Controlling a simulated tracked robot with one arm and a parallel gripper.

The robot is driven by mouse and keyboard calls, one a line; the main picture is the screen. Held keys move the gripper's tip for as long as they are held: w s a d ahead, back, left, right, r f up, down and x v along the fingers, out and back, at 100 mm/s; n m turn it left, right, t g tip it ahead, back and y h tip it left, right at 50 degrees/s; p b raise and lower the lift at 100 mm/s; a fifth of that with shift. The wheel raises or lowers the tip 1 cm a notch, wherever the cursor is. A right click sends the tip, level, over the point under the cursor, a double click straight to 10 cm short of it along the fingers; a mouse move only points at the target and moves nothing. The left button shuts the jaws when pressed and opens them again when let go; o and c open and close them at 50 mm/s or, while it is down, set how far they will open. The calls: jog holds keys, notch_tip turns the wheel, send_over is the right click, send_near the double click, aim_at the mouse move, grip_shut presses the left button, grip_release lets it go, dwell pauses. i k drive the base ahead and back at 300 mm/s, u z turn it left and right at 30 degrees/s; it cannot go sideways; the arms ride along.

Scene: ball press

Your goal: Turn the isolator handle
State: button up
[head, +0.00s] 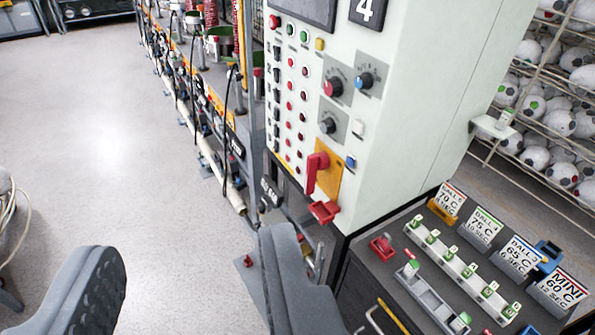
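The isolator handle (316,172) is red and sits on a yellow plate (330,178) low on the front of the pale control cabinet (405,110). Its grip hangs down and leans a little to the left. A red part (323,211) juts out just below the plate. My gripper (190,290) is open and empty at the bottom of the view, with its two dark grey fingers wide apart. The right finger is below and left of the handle in the picture and does not touch it. The left finger is over the floor area.
Buttons and knobs (333,87) cover the panel above the handle. A dark bench (400,265) with labelled signs, a rail and small red and blue items stands at the right. Racks of balls (560,122) stand behind. A machine row (205,120) runs back left; the floor (90,130) is open.

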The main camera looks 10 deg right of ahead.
aim_at(319, 161)
jog(key=u, duration=0.1)
jog(key=i, duration=1)
jog(key=z, duration=0.1)
